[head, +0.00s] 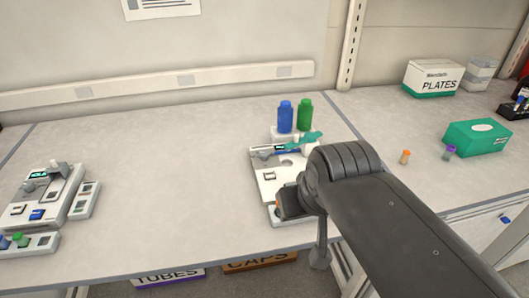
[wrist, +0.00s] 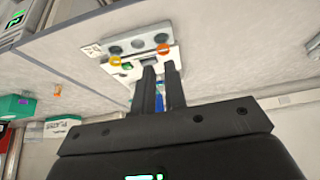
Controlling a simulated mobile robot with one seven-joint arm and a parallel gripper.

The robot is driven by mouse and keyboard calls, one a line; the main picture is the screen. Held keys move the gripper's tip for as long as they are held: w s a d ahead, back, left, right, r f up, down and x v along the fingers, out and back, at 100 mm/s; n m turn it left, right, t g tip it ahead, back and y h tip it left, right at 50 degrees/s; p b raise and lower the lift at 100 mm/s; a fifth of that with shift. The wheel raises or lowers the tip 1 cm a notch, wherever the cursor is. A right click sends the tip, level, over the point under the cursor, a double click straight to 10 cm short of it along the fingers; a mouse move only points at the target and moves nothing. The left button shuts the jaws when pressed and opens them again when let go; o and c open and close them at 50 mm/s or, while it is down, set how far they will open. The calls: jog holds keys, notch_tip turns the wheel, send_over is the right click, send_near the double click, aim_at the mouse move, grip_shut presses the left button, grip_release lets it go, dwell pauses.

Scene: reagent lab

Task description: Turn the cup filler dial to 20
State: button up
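A white bench device (head: 268,178) stands at the middle of the bench in the head view, with a small lit display (head: 281,148) and a round opening. My arm hides its right side. The same device shows in the wrist view (wrist: 140,38), with an orange round part and a yellow one on it. I cannot make out a dial or its setting, nor tell for sure that this is the cup filler. My gripper (wrist: 161,68) has two parallel fingers with a narrow gap, pointing at the device; contact is unclear. In the head view my arm covers it.
Blue (head: 285,116) and green (head: 304,114) bottles stand behind the device. Another device with a display (head: 38,198) stands at the left. At the right are a green tissue box (head: 476,138), a plates box (head: 432,78) and small capped vials. The bench between the devices is clear.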

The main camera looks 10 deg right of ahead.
jog(key=o, duration=0.6)
jog(key=w+r+n+g, duration=0.1)
jog(key=w+r+n, duration=0.1)
jog(key=w, duration=0.6)
jog(key=shift+r, duration=0.7)
jog(key=shift+o, duration=1.3)
jog(key=w+n+g, duration=0.1)
jog(key=w+n, duration=0.2)
jog(key=w, duration=0.7)
jog(key=shift+r+g, duration=0.4)
jog(key=shift+r, duration=0.05)
jog(key=n+g, duration=0.3)
jog(key=n, duration=0.3)
send_over(264, 152)
notch_tip(264, 152, down, 10)
jog(key=r, duration=0.1)
notch_tip(264, 152, down, 11)
jog(key=shift+s+r, duration=0.15)
jog(key=c, duration=1)
